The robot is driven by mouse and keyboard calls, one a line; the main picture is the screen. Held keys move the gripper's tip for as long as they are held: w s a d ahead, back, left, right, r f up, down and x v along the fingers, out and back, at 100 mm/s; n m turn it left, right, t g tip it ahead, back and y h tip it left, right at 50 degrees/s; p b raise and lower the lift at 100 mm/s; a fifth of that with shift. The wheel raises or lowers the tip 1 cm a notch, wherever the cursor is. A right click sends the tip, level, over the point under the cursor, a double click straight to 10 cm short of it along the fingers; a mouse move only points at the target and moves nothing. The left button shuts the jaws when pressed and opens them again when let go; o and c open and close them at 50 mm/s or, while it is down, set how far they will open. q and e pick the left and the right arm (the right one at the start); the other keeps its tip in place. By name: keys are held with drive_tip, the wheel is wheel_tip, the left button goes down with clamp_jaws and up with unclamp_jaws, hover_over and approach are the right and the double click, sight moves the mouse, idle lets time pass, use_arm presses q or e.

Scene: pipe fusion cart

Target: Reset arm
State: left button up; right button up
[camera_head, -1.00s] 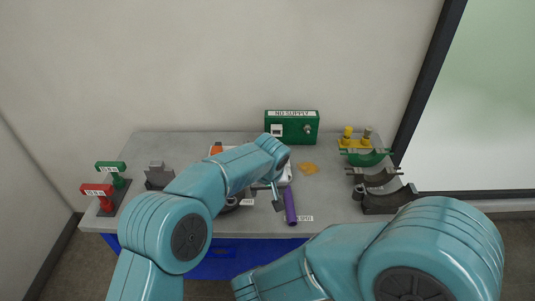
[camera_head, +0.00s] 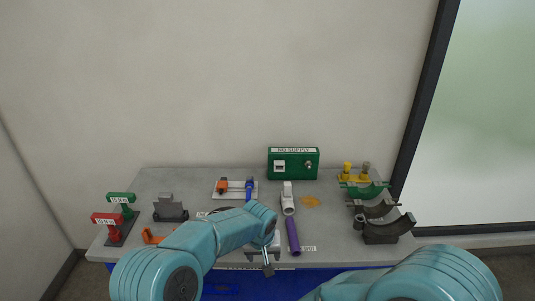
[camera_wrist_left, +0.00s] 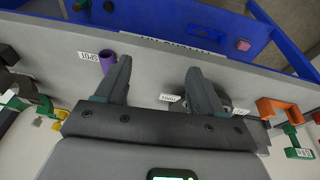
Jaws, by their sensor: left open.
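My left arm reaches in from the lower left in the head view, and its gripper (camera_head: 268,262) is over the front edge of the grey cart top (camera_head: 345,225). In the left wrist view the two dark fingers of this gripper (camera_wrist_left: 158,65) stand well apart with nothing between them. A purple pipe (camera_head: 293,236) lies just right of the gripper in the head view; its end (camera_wrist_left: 108,60) shows beside one finger in the wrist view. A teal link of my right arm fills the lower right of the head view; its gripper is out of frame.
A green "NO SUPPLY" box (camera_head: 293,164) stands at the back. A white fitting (camera_head: 288,198), an orange-and-blue clamp piece (camera_head: 235,188) and an orange patch (camera_head: 311,202) are mid-cart. Half-round shells (camera_head: 385,229) stand right; red (camera_head: 106,219) and green (camera_head: 121,198) handles stand left.

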use_arm(q)
drive_tip(key=s+a+f+g+h+b, duration=0.1)
drive_tip(key=s+a+f+h+b, duration=0.15)
drive_tip(key=s+f, duration=0.7)
drive_tip(key=s+a+f+g+h+b, duration=0.1)
drive_tip(key=s+a+f, duration=0.3)
drive_tip(key=s+f, duration=0.5)
drive_tip(key=s+a+f+n+b, duration=0.1)
drive_tip(key=s+a, duration=0.1)
drive_tip(key=s, duration=0.5)
drive_tip(key=s+a+f+b, duration=0.1)
drive_tip(key=s+a+f, duration=0.1)
drive_tip(key=s, duration=0.4)
drive_tip(key=shift+s+f+n+g, duration=0.3)
drive_tip(key=shift+s+n, duration=0.1)
use_arm(e)
drive_tip(key=s+d+f+m+g+y, duration=0.1)
drive_tip(key=s+d+f+y, duration=0.1)
drive_tip(key=d+f, duration=0.3)
drive_tip(key=s+d+f+m+g+y, duration=0.1)
drive_tip(key=s+d+f, duration=0.3)
drive_tip(key=f, duration=1)
drive_tip(key=shift+s+d+m+y, duration=0.4)
drive_tip(key=shift+m+y, duration=0.3)
drive_tip(key=shift+y, duration=0.2)
